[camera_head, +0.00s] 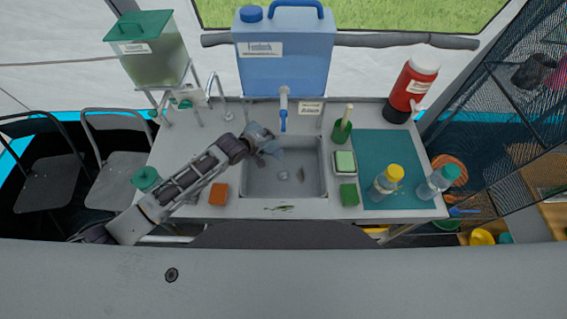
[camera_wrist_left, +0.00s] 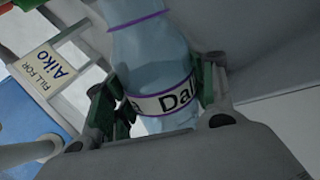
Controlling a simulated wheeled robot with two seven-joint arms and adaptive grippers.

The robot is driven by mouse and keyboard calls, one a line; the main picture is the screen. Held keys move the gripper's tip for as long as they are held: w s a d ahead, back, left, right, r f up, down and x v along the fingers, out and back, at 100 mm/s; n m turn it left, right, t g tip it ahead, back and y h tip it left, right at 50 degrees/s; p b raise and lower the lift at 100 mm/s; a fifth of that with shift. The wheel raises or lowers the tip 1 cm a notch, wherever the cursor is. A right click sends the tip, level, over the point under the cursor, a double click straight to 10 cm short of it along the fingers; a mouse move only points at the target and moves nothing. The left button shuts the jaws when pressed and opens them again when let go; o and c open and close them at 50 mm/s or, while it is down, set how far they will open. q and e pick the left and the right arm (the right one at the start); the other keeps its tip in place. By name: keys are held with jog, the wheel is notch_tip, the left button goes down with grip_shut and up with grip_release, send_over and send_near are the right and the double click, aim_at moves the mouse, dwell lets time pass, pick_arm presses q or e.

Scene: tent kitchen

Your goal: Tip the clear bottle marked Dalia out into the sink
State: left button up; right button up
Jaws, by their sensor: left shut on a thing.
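My left gripper (camera_head: 257,137) is over the back left part of the sink (camera_head: 257,188), shut on the clear bottle marked Dalia (camera_head: 275,151). In the left wrist view the bottle (camera_wrist_left: 148,48) sits between the fingers (camera_wrist_left: 157,98), its white, purple-edged label partly covered, showing "Dal". In the head view it appears tilted, with its free end out over the basin. Whether liquid is in it or running out I cannot tell. My right gripper is not in view.
A blue water container (camera_head: 285,60) with a tap (camera_head: 283,115) stands behind the sink.

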pick_arm(q)
jog(key=shift+r, duration=0.2)
jog(key=shift+s+d+r+m+t+y, duration=0.1)
jog(key=shift+r+m+t+y, duration=0.1)
jog(key=shift+m+t+y, duration=0.1)
jog(key=shift+s+d+r, duration=0.1)
jog(key=shift+s+d, duration=0.05)
dwell(0.4)
